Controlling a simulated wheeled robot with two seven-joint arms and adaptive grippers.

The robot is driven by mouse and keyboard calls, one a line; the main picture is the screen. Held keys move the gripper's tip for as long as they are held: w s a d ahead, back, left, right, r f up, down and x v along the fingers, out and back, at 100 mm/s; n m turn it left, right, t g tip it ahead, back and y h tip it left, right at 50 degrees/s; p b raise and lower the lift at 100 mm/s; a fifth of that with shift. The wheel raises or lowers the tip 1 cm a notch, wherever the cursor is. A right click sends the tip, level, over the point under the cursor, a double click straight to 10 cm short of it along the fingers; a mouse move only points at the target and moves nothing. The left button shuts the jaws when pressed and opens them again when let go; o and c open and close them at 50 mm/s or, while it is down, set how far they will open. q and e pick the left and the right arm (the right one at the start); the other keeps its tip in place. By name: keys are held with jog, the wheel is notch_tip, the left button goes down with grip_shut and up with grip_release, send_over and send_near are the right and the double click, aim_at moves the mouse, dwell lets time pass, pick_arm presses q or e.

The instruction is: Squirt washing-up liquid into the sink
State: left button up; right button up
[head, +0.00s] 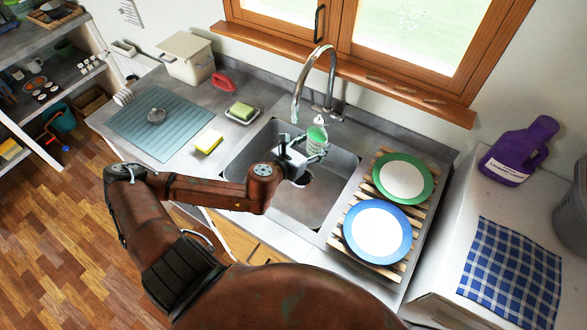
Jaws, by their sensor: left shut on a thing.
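My left gripper (299,157) is shut on a green and white bottle (317,137), which looks like the washing-up liquid. It holds the bottle above the steel sink (268,143), near the tap (312,85). The bottle appears roughly upright, with its pale top towards the tap; its lower part is partly hidden by the gripper. I cannot tell whether any liquid is coming out. The drain shows in the basin below the gripper. My right gripper is not in view.
A slatted rack right of the sink holds a green-rimmed plate (402,178) and a blue-rimmed plate (377,231). Left of the sink are a yellow sponge (208,141), a sponge on a dish (242,111), a red brush (222,82) and a blue ridged mat (180,128).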

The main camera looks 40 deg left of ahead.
pick_arm(q)
jog(key=s+a+f+m+h+b, duration=0.1)
jog(key=a+f+b, duration=0.4)
jog(key=a+f, duration=0.8)
notch_tip(320, 180, down, 3)
jog(key=shift+s+a+m+h, duration=0.25)
jog(key=shift+s+m+h, duration=0.15)
jog(key=shift+m+h, duration=0.65)
